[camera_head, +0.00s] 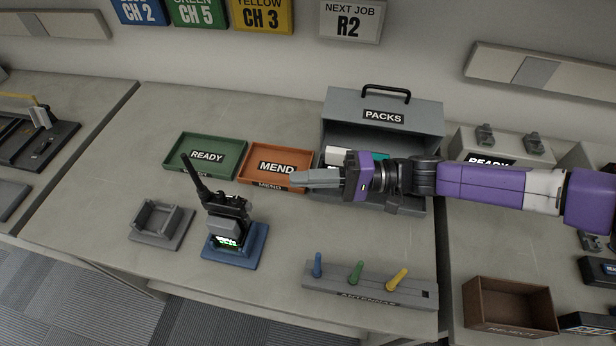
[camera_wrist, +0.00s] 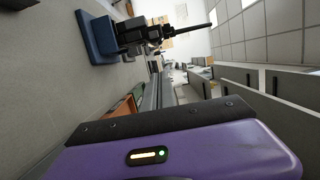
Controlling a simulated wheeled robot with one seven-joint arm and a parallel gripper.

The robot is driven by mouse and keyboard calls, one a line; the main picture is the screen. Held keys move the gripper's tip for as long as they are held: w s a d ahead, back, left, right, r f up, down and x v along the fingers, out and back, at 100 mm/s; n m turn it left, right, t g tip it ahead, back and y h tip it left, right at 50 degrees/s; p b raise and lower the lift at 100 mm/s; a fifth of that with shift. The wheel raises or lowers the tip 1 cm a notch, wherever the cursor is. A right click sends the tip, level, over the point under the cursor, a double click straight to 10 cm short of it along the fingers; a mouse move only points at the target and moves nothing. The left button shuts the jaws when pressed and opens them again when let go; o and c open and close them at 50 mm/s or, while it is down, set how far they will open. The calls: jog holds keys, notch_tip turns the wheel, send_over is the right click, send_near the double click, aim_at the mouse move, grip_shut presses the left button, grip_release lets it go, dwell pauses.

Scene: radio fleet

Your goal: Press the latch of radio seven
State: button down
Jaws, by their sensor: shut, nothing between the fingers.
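A dark radio (camera_head: 230,208) with a black antenna and a small lit green display stands on a blue base (camera_head: 245,254) on the bench. Its number cannot be read, and I cannot make out its latch. My gripper (camera_head: 294,180) is shut and empty, pointing left above the orange MEND tray, to the right of and behind the radio, clear of it. In the wrist view the radio (camera_wrist: 138,32) and its blue base (camera_wrist: 97,38) show sideways at the top, apart from my gripper's fingers (camera_wrist: 168,92).
An empty grey cradle (camera_head: 146,234) sits left of the radio. Behind are the green READY tray (camera_head: 238,167), the orange MEND tray (camera_head: 258,151) and the PACKS box (camera_head: 420,115), partly hidden by my arm. The ANTENNAS rack (camera_head: 318,292) is at front right, the brown reject bin (camera_head: 510,322) beyond.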

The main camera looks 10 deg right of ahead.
aim_at(252, 207)
jog(key=s+a+p, duration=0.2)
jog(key=s+a, duration=0.1)
jog(key=a, duration=0.4)
jog(key=shift+a, duration=0.35)
jog(key=shift+s, duration=0.1)
jog(key=shift+s+a+p, duration=0.2)
jog(key=shift+s+p, duration=0.25)
jog(key=shift+s, duration=0.05)
jog(key=shift+s+a+p, duration=0.2)
jog(key=shift+s+p, duration=0.25)
jog(key=shift+r, duration=0.1)
